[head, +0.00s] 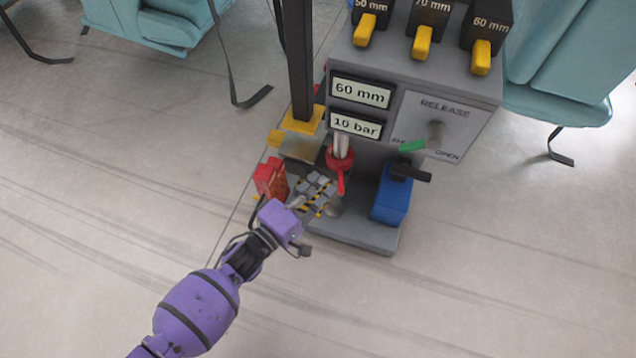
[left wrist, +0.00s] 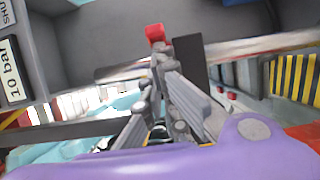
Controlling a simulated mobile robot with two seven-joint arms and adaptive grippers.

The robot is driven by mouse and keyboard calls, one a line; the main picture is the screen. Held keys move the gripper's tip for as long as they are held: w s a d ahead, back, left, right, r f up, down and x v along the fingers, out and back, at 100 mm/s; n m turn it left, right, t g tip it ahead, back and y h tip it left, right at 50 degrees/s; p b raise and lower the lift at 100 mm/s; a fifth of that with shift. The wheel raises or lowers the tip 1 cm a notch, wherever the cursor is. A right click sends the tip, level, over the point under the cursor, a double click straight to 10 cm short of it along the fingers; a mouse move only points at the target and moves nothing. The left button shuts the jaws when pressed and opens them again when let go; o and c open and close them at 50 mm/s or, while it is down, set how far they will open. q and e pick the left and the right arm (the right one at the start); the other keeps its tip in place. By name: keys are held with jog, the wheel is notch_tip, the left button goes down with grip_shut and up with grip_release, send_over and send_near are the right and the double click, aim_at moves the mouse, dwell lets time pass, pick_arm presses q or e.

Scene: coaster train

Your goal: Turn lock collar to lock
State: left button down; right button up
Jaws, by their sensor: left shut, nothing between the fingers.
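A red collar (head: 340,158) with a red handle pointing down sits around a pale vertical pipe, below the panel with the 60 mm and 10 bar labels. I take this to be the lock collar. My left gripper (head: 299,202) is low, to the lower left of the collar and apart from it in the head view. Its fingers are shut and empty. In the left wrist view the shut fingers (left wrist: 160,62) point up at a small red block end (left wrist: 155,33), possibly the collar's handle; whether they touch cannot be told. My right gripper is not in view.
A grey machine (head: 470,90) carries yellow-tipped levers and a RELEASE/OPEN dial (head: 434,134). Teal seats (head: 155,25) are behind; the floor in front is clear.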

aim_at(343, 193)
pick_arm(q)
jog(key=shift+s+d+n+t+y+p, duration=0.25)
jog(key=shift+d+n+t+y+p, duration=0.15)
jog(key=shift+d, duration=0.6)
jog(key=shift+s+d+n+t+y+p, duration=0.25)
jog(key=shift+d+y+p, duration=0.15)
jog(key=shift+d, duration=0.6)
jog(key=shift+s+d+n+t+y+p, duration=0.3)
jog(key=shift+d+y, duration=0.2)
jog(key=shift+d, duration=0.5)
jog(key=shift+w+d, duration=0.2)
jog(key=shift+d, duration=0.4)
jog(key=shift+w+d, duration=0.15)
jog(key=shift+d, duration=0.45)
